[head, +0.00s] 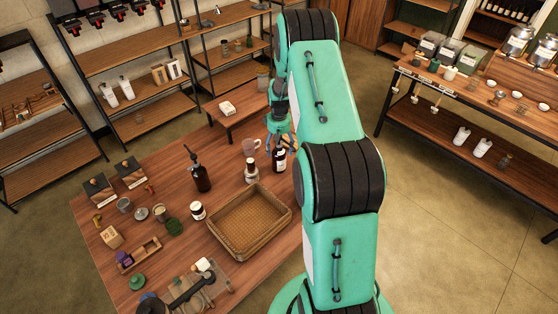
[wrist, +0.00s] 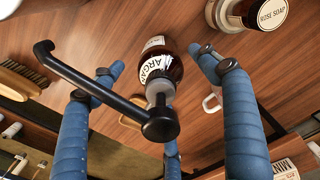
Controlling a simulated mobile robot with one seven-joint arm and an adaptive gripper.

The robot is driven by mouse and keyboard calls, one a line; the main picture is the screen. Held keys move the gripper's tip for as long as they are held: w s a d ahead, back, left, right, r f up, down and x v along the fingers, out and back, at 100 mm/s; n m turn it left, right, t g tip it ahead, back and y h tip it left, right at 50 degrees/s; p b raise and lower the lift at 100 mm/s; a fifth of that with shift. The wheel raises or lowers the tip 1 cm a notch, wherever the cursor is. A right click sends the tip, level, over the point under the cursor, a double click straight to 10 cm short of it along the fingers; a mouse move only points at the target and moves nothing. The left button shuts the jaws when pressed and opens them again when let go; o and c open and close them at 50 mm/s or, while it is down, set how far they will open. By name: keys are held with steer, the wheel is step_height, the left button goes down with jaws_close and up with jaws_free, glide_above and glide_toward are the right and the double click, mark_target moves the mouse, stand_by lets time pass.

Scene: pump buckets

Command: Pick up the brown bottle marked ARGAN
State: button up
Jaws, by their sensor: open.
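The brown ARGAN bottle (wrist: 163,68) has a white label and a black pump with a long spout. In the wrist view it lies between the blue fingers of my gripper (wrist: 156,66), with a visible gap on both sides. The spout reaches toward the upper left, past the left fingers. In the head view the bottle (head: 279,160) stands upright on the wooden table, and my gripper (head: 279,132) is just above and around its top, open and holding nothing. The fingers partly hide the pump there.
A wicker tray (head: 228,247) lies in front. Another dark pump bottle (head: 201,178) stands further left. The wooden table (head: 170,250) holds several small items at its left.

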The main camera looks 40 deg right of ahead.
steer(key=shift+f, duration=1.5)
jaws_close()
